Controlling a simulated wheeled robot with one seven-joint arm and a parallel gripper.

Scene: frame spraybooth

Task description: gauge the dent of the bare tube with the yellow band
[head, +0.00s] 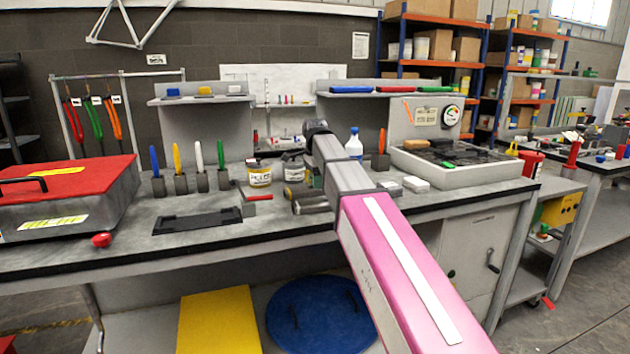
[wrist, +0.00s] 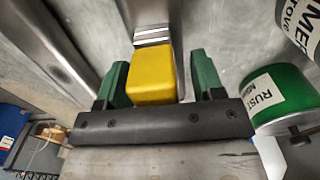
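In the wrist view my gripper (wrist: 162,82) has two green fingers standing apart. A yellow block-shaped piece (wrist: 153,78) lies between them, close to the left finger, with a narrow gap showing on its right. A ridged silver piece (wrist: 152,36) adjoins its far end. A bare metal tube (wrist: 58,55) runs at the upper left; I see no yellow band on it. In the head view, dark greyish tubes (head: 311,204) lie on the bench left of my arm; their bands cannot be made out. My gripper is hidden there behind my arm.
A green-labelled tin (wrist: 268,98) and another tin (wrist: 302,20) stand close on the right in the wrist view. The workbench (head: 280,232) also bears upright coloured tools (head: 179,160), a red-lidded box (head: 70,180) and a grey tray (head: 470,178).

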